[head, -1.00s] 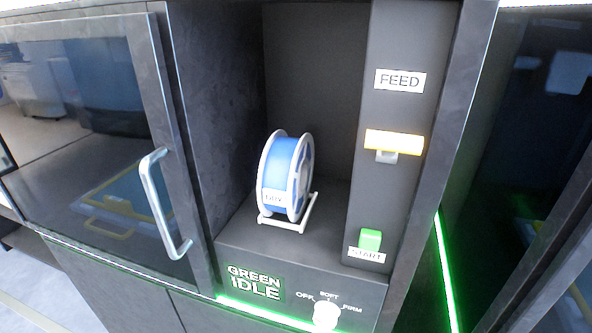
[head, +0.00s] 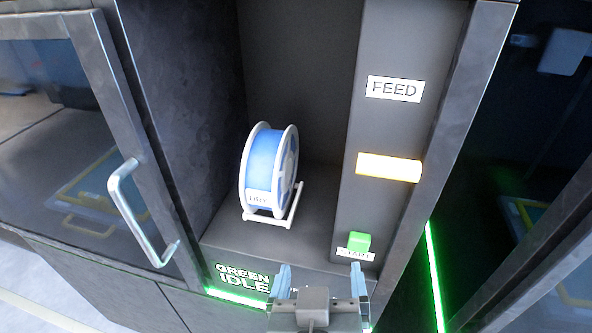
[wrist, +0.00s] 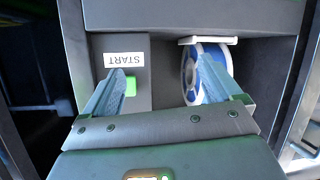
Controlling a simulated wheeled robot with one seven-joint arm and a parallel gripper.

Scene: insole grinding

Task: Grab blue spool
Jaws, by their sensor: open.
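The blue spool (head: 263,165) has white rims and a label near its bottom. It stands upright on a small white stand (head: 284,216) inside an open dark compartment. My gripper (head: 318,272) is open and empty at the bottom of the head view, in front of the compartment and lower than the spool, to its right. In the wrist view the spool (wrist: 190,77) shows upside down, partly hidden behind the right-hand finger. My gripper (wrist: 166,82) is apart from it, its fingers spread between the START button side and the spool.
Right of the compartment is a panel with a FEED label (head: 395,89), a yellow-orange lever (head: 389,167) and a green START button (head: 359,242). A GREEN IDLE display (head: 242,277) is below. A door handle (head: 141,215) sticks out at left. The compartment's front is open.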

